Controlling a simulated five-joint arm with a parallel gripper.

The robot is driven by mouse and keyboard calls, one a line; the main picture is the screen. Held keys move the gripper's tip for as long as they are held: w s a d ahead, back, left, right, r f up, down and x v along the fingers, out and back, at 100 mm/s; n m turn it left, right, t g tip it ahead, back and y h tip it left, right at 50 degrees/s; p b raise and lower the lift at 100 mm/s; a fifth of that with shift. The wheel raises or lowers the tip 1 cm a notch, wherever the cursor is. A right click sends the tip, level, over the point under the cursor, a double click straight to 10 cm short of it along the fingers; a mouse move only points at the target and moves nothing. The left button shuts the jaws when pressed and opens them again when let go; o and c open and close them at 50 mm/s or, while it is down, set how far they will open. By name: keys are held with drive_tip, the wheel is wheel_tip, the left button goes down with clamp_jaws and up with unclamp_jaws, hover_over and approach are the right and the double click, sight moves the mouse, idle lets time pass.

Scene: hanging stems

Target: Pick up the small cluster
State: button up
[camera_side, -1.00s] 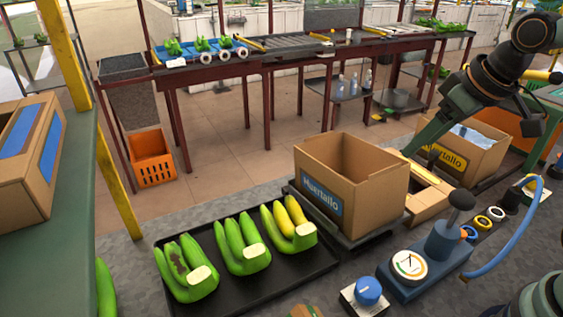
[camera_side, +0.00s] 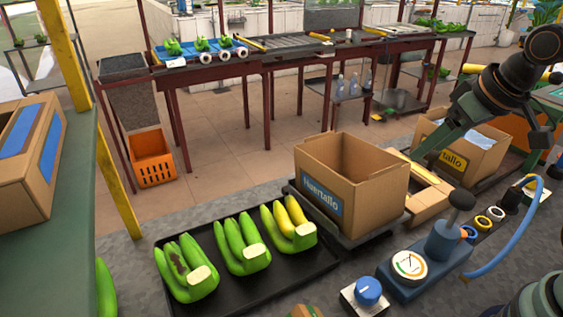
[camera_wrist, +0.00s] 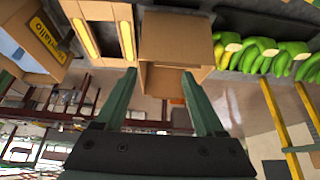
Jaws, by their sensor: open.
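Three banana clusters lie side by side on a black tray (camera_side: 275,281) in the side view. The left cluster (camera_side: 187,270) is green with a dark blemish, the middle cluster (camera_side: 242,246) is green, and the right cluster (camera_side: 288,224) is part yellow and looks a little smaller. The clusters also show at the upper right of the wrist view, the part-yellow one (camera_wrist: 222,50) nearest the carton. My gripper (camera_wrist: 158,80) is open and empty, its two green fingers wide apart. In the side view it is behind and right of the open carton, away from the clusters.
The open cardboard carton (camera_side: 367,191) stands right of the tray. Another carton (camera_side: 466,156) is near my arm. A gauge unit (camera_side: 409,265) and blue knob (camera_side: 368,291) stand in front. An orange crate (camera_side: 153,158) is on the floor behind.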

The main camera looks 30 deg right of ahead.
idle(0.3)
drive_tip(key=n+g, duration=0.5)
drive_tip(key=n, duration=1.3)
hover_over(251, 251)
drive_tip(key=s, duration=0.1)
wheel_tip(251, 251, down, 6)
drive_tip(key=f, duration=1.1)
drive_tip(key=shift+w+d+f, duration=0.1)
drive_tip(key=shift+w+f, duration=0.05)
drive_tip(key=shift+w, duration=0.2)
clamp_jaws()
drive_tip(key=shift+w+y, duration=0.1)
drive_tip(key=shift+y, duration=0.2)
